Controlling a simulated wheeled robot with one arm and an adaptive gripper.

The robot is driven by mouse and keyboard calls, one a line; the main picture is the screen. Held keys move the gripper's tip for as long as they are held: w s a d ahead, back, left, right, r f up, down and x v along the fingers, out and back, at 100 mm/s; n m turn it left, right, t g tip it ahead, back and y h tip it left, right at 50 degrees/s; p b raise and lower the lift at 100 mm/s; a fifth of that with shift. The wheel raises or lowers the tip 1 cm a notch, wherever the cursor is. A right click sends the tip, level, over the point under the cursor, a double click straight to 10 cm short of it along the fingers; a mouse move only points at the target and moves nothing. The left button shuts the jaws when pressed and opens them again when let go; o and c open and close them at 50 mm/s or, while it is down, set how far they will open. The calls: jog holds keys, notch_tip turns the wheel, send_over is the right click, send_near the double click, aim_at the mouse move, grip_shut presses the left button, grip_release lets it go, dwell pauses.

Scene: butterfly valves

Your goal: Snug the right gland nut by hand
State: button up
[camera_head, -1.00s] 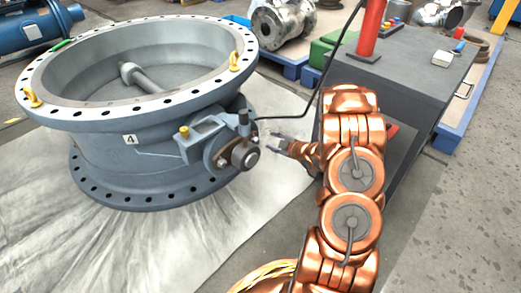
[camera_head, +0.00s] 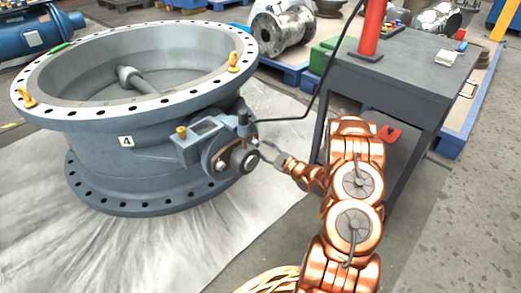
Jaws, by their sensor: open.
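The grey butterfly valve (camera_head: 128,155), marked 4, lies with its large flanged opening facing up. On its right side is the gland (camera_head: 224,155) around a round shaft end (camera_head: 243,161). A small bright nut (camera_head: 220,165) shows at the left of the shaft. The right gland nut is too small to make out clearly and is partly hidden beside my fingers. My gripper (camera_head: 264,151) is open and empty, just right of the gland with its fingers pointing left at it. I cannot tell whether a fingertip touches the nut.
A dark hose (camera_head: 290,118) runs from the gland area to the grey bench (camera_head: 405,75), behind my arm. A red cylinder (camera_head: 371,28) stands on the bench. A pale sheet (camera_head: 215,240) lies under the valve. The floor at the right is clear.

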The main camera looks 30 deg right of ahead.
aim_at(255, 144)
jog(key=shift+b+x, duration=0.4)
jog(key=shift+x, duration=1.05)
jog(key=shift+c, duration=0.2)
grip_shut()
